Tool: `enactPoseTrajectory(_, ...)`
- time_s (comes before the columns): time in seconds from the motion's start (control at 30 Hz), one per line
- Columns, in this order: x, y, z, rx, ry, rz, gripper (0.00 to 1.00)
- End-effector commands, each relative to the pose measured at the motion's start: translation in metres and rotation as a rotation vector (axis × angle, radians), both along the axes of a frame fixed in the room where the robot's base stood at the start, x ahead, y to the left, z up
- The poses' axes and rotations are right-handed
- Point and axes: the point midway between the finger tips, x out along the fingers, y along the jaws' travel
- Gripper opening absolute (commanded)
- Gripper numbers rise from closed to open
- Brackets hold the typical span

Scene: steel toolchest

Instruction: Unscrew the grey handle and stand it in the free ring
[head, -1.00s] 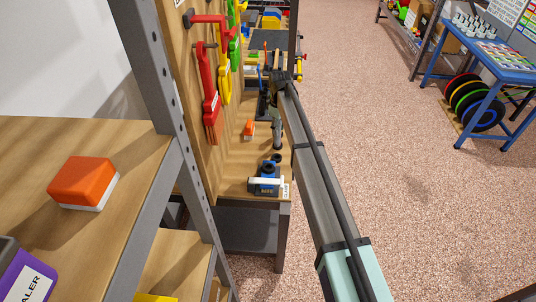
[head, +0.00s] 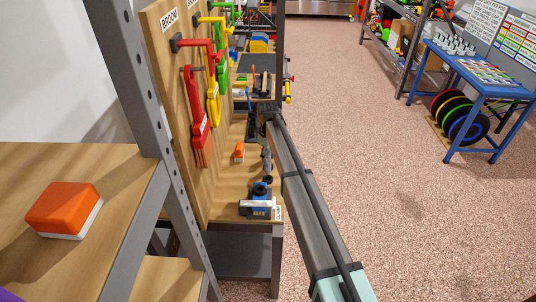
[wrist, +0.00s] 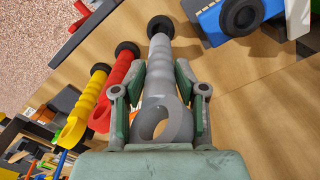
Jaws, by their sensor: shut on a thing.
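The grey handle (wrist: 160,75) is between the two fingers of my gripper (wrist: 160,100) in the wrist view. They are shut on it near its looped end, and the shaft points away to a black ring-like part (wrist: 160,26). I cannot tell whether that part is a ring on the bench or the handle's own end. In the head view my gripper (head: 267,122) is above the bench, with the grey handle (head: 266,158) upright below it. A red handle (wrist: 118,82) and a yellow handle (wrist: 88,105) stand to the left, each with a black ring-like far end.
A blue block (head: 259,203) with a dark round opening stands at the bench's near end; it also shows in the wrist view (wrist: 215,22). An orange-and-white object (head: 239,152) lies on the bench. A pegboard with hanging tools (head: 205,110) borders the left.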

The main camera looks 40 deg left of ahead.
Motion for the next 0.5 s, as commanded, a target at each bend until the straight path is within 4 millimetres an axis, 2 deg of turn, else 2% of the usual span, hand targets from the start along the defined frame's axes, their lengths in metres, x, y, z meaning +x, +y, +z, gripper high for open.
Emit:
enactPoseTrajectory(0.2, 0.0, 0.0, -0.016, -0.002, -0.002, -0.021, 0.0)
enactPoseTrajectory(0.5, -0.001, 0.0, -0.02, -0.002, -0.002, -0.029, 0.0)
